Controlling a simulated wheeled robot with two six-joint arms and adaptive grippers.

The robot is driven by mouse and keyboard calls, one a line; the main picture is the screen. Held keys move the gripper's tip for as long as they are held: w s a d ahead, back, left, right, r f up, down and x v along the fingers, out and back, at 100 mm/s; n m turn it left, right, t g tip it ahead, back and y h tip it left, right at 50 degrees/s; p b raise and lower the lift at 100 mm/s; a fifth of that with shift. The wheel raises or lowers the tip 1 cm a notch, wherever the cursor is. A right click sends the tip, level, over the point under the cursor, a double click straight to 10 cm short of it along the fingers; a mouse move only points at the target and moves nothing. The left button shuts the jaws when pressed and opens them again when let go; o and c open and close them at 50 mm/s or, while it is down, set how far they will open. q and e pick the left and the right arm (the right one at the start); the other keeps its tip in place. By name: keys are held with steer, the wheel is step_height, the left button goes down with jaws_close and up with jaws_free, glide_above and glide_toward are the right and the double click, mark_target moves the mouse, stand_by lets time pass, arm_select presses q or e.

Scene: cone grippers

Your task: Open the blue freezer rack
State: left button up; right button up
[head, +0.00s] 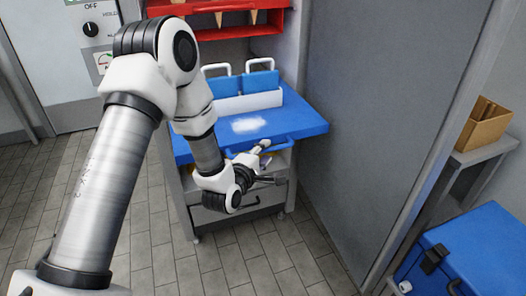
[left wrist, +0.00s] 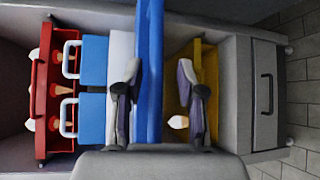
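The blue top (head: 300,118) of a grey unit, which seems to be the blue freezer rack, has a blue handle (head: 300,140) along its front edge. It shows as an upright blue band (left wrist: 152,60) in the left wrist view. My left gripper (head: 273,165) is at the unit's front, just below the blue edge. In the wrist view its two fingers (left wrist: 160,98) are apart, with the blue band crossing between them. I cannot tell whether they touch it. Nothing is held. My right gripper is in neither view.
A yellow compartment (left wrist: 181,60) with a pale-tipped item lies below the blue edge. A grey drawer (left wrist: 265,80) is lower. Blue boxes with white handles (head: 262,82) stand on top, under a red cone rack (head: 225,32). A grey wall (head: 380,100) closes the right side.

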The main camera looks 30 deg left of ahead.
arm_select(q)
steer(key=shift+r, duration=0.1)
steer(key=s+r, duration=0.1)
steer(key=s, duration=0.6)
steer(key=shift+s+d, duration=0.2)
steer(key=shift+d, duration=0.05)
steer(key=s+d+f+m+g+h+p, duration=0.1)
steer(key=s+d+f+m+g+p, duration=0.25)
steer(key=s+f+p, duration=0.2)
steer(key=s+d+f+m+g+h+p, duration=0.1)
steer(key=s+d+f+m+g+p, duration=0.2)
steer(key=s+f, duration=0.4)
steer(key=s+f+m+g+p, duration=0.1)
steer(key=s+f+m+g, duration=0.2)
steer(key=s+m+g, duration=0.2)
steer(key=s+f+m+g+p, duration=0.1)
steer(key=s+f+m+g, duration=0.3)
steer(key=s+m, duration=0.4)
steer(key=s, duration=0.2)
steer(key=shift+s+g+y, duration=0.35)
steer(key=shift+y, duration=0.05)
